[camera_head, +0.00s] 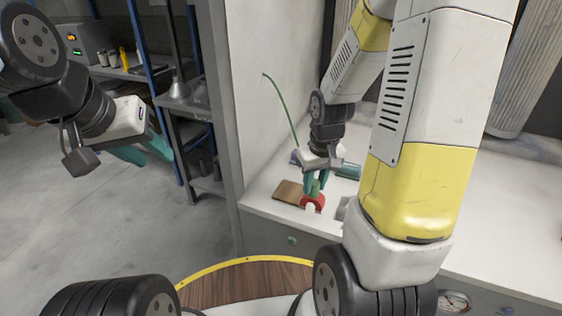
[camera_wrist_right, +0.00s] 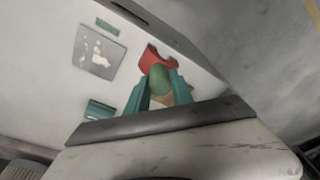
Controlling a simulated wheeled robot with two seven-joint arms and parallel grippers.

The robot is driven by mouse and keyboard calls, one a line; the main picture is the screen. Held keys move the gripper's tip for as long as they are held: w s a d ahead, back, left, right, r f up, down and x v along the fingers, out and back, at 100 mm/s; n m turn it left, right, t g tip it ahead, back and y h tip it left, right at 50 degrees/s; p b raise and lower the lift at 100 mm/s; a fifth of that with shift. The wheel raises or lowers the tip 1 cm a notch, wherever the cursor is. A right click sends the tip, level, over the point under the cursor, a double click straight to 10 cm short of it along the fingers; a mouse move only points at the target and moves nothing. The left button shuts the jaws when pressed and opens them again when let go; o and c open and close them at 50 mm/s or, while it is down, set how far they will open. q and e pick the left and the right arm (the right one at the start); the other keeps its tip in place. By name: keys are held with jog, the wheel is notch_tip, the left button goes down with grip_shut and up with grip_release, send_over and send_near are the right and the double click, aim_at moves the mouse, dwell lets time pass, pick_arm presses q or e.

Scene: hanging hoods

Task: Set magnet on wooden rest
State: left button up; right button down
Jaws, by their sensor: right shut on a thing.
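The magnet (camera_head: 313,201) is red with a pale tip in the head view. In the right wrist view the red magnet (camera_wrist_right: 155,60) shows with a rounded green part between the teal fingers. My right gripper (camera_head: 318,186) points down and is shut on the magnet. The wooden rest (camera_head: 287,191), a flat brown board, lies on the white counter just left of the magnet. A tan patch shows behind the fingers in the wrist view. I cannot tell whether the magnet touches the counter or the rest. My left gripper (camera_head: 147,150) is far left, away from the counter, with its teal fingers apart and empty.
A teal object (camera_head: 347,171) lies on the white counter (camera_head: 268,209) behind my right gripper. A thin green tube (camera_head: 281,105) rises near the wall (camera_head: 270,60). The wrist view shows a grey plate (camera_wrist_right: 98,50) on the counter. Shelving stands at the left.

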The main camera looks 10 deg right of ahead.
jog(key=shift+w+a+f, duration=0.55)
jog(key=shift+w+f, duration=0.25)
jog(key=shift+w, duration=1.4)
jog(key=shift+w+a+f, duration=0.55)
jog(key=shift+w+f, duration=0.2)
jog(key=shift+w, duration=1.5)
jog(key=shift+w+a+f, duration=0.55)
jog(key=shift+w+f, duration=0.25)
jog(key=shift+w, duration=1.4)
jog(key=shift+f, duration=0.15)
jog(key=c, duration=1.1)
grip_release()
